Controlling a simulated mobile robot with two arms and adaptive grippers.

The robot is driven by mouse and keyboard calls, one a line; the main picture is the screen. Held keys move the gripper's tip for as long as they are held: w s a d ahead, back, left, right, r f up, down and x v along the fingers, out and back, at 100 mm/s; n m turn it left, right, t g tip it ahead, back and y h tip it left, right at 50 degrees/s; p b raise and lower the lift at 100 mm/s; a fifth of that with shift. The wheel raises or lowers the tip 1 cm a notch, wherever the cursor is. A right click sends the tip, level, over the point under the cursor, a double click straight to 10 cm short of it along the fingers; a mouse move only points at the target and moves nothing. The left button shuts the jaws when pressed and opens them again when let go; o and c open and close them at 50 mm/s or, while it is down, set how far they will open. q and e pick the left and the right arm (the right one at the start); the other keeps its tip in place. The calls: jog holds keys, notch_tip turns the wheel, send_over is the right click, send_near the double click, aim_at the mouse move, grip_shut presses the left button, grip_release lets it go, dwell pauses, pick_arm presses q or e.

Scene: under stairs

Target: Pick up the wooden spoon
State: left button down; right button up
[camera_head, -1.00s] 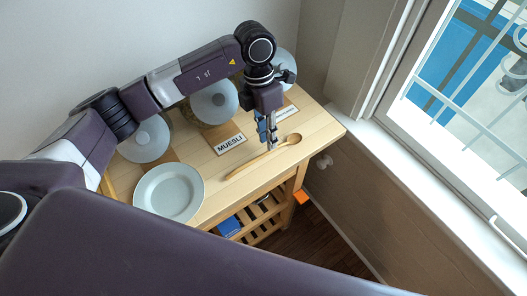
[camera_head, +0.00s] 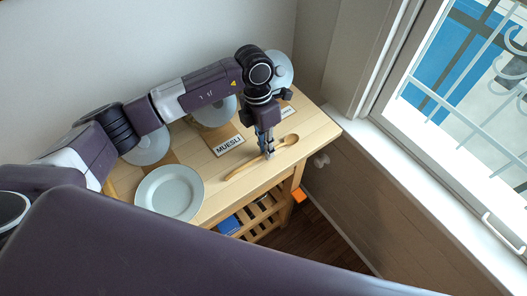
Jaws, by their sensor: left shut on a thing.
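The wooden spoon (camera_head: 244,170) lies along the front part of the wooden table top, its bowl to the right and its handle pointing left. My left gripper (camera_head: 268,154) points down over the spoon and is shut on its handle, just left of the bowl. The fingers hide a short piece of the handle. The spoon looks to be at the height of the table top; I cannot tell whether it is clear of the surface. My right gripper is not in view.
A pale plate (camera_head: 170,192) lies left of the spoon. The wooden table (camera_head: 318,130) stands near the window wall (camera_head: 365,190). A slatted shelf (camera_head: 262,218) is below.

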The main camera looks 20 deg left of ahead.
pick_arm(q)
jog(key=shift+r, duration=0.1)
notch_tip(320, 180, up, 20)
jog(key=b, duration=0.5)
jog(key=c, duration=2.7)
grip_release()
grip_shut()
